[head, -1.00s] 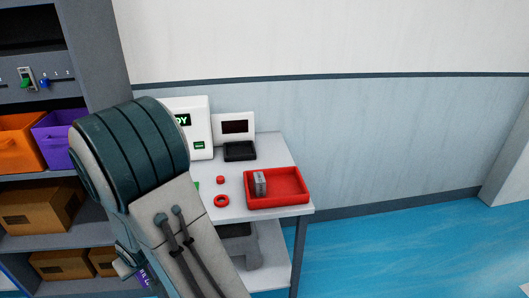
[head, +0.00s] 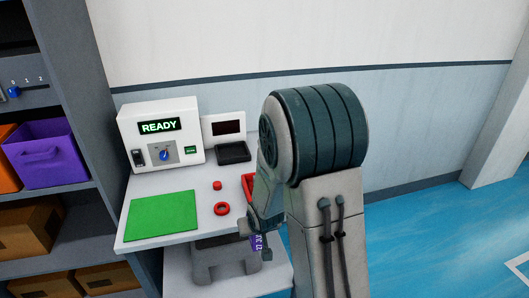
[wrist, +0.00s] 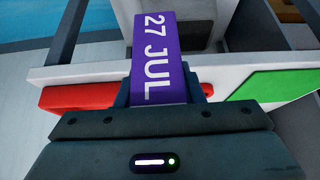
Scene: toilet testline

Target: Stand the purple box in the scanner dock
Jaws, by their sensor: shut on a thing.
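The purple box (head: 258,242) is narrow and carries white lettering; in the wrist view it (wrist: 158,45) reads "27 JUL". My gripper (wrist: 160,93) is shut on it, with one dark finger on each side. In the head view my gripper (head: 257,247) is at the table's front edge, partly hidden by my arm. A black dock-like unit (head: 233,153) stands at the back of the table before a small white-framed dark screen (head: 227,127); I cannot tell for sure that it is the scanner dock. The box is apart from it.
A white machine (head: 160,137) reading "READY" stands back left on the white table (head: 185,180). A green mat (head: 161,217), a red ring (head: 221,209) and a red button (head: 217,185) lie in front. A red tray (head: 248,184) is mostly hidden by my arm.

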